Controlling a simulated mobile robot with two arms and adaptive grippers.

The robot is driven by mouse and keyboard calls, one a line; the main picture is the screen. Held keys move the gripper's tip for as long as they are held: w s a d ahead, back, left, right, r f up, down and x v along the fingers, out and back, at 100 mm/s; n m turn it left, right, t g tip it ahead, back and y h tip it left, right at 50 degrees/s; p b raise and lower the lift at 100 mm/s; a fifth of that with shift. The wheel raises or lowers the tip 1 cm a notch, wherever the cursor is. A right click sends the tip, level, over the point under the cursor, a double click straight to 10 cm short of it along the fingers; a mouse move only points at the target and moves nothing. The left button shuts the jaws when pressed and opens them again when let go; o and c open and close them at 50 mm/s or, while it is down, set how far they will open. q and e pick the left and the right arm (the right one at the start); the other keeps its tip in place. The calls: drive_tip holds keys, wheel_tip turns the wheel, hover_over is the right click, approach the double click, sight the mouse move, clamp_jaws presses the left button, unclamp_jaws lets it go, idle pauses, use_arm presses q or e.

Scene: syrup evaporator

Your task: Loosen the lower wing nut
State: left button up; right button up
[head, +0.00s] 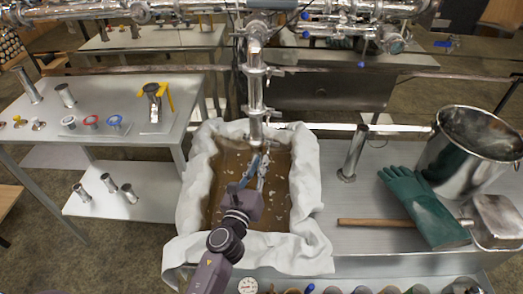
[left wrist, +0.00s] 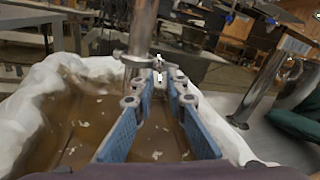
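A vertical steel pipe (head: 255,92) comes down over the syrup basin, with an upper clamp (head: 256,71) and a lower clamp (head: 262,113). In the left wrist view the lower clamp (left wrist: 134,59) rings the pipe, and a small wing nut (left wrist: 158,63) shows at its right side. My left gripper (head: 262,160) is below the lower clamp, over the basin. In the left wrist view its blue-padded fingers (left wrist: 159,85) are apart, with the wing nut just beyond or between the tips; I cannot tell which. Nothing is held. My right gripper is not in view.
The basin of brown syrup (head: 224,180) is lined with white cloth (head: 304,190). To the right are an upright steel tube (head: 354,152), green gloves (head: 425,205), a wooden-handled scoop (head: 385,223) and a steel pot (head: 450,160). A side table (head: 100,90) stands left.

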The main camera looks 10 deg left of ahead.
sight(266, 149)
use_arm(q)
drive_tip(key=w, duration=0.4)
drive_tip(key=shift+w+d, duration=0.1)
drive_tip(key=shift+w, duration=0.5)
clamp_jaws()
